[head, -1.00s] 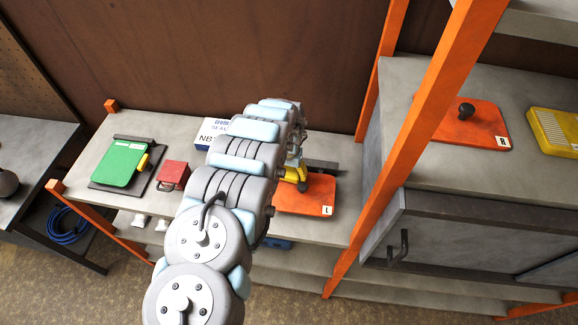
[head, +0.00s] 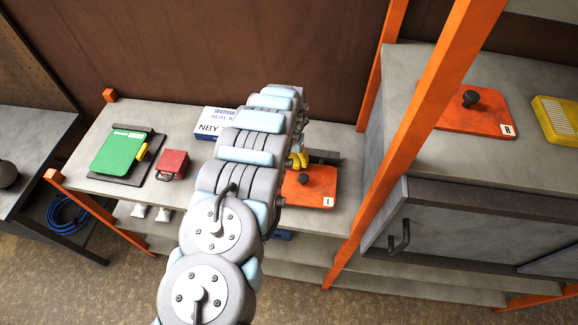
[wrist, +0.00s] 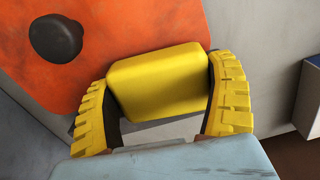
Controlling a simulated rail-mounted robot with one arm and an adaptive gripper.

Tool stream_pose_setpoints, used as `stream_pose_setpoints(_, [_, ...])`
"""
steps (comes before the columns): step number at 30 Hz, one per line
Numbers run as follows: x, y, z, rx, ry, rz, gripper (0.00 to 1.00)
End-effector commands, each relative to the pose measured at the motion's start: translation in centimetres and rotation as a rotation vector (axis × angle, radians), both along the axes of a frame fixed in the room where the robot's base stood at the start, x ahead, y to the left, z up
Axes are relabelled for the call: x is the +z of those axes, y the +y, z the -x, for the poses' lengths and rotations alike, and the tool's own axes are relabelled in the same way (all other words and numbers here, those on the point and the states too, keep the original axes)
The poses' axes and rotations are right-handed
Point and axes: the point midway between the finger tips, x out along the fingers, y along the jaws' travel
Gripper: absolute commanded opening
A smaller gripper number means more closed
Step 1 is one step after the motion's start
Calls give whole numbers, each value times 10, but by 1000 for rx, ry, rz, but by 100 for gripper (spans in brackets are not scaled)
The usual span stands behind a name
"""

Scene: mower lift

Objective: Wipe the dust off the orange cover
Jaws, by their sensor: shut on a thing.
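An orange cover (head: 322,187) marked L lies on the left workbench, partly hidden by my arm. Its dark round knob (head: 303,181) shows in the head view and, in the wrist view, at the upper left (wrist: 55,38). Faint dark smudges mark the orange surface (wrist: 130,30) in the wrist view. My gripper (wrist: 165,78) has yellow ribbed fingers shut on a yellow block (wrist: 158,82). The block overlaps the cover's edge in that view; I cannot tell whether they touch. In the head view my gripper (head: 298,160) is at the cover's back edge, mostly behind my arm.
A second orange cover (head: 478,112), marked R, lies on the right cabinet beside a yellow ribbed item (head: 560,120). An orange post (head: 412,140) stands between bench and cabinet. A green item (head: 122,152), red box (head: 172,164) and white box (head: 214,122) occupy the bench's left part.

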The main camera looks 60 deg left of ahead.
Motion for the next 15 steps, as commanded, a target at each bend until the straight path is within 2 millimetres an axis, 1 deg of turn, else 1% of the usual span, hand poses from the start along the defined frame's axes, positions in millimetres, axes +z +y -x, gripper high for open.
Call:
stream_pose_setpoints(1, [-4,4,-3,0,-2,-2,49])
stream_pose_setpoints(6, [-2,9,-5,1,-1,-2,50])
stream_pose_setpoints(15, [2,11,-5,0,-2,-5,50])
